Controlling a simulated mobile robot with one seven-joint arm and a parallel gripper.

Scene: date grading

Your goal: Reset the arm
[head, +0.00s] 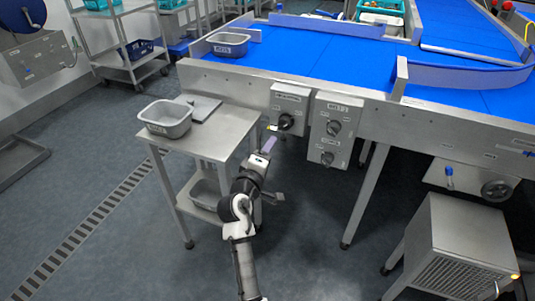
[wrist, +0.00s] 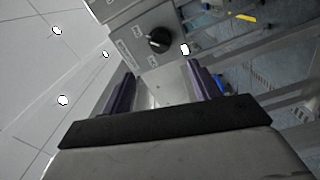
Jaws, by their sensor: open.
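My gripper (head: 268,145) is at the end of my raised arm, in front of the conveyor's side and just right of the small steel table. Its purple fingers stand apart and empty in the wrist view (wrist: 162,75). A control box (head: 290,100) with a black knob (head: 286,121) is on the conveyor frame just beyond the fingertips. In the wrist view the knob (wrist: 159,40) shows past the fingers, and I see no contact with it.
The small table (head: 219,138) bears a grey tub (head: 166,118). A second control box (head: 334,128) is right of the first. The blue conveyor (head: 310,58) runs behind. A louvred steel cabinet (head: 458,245) stands at lower right.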

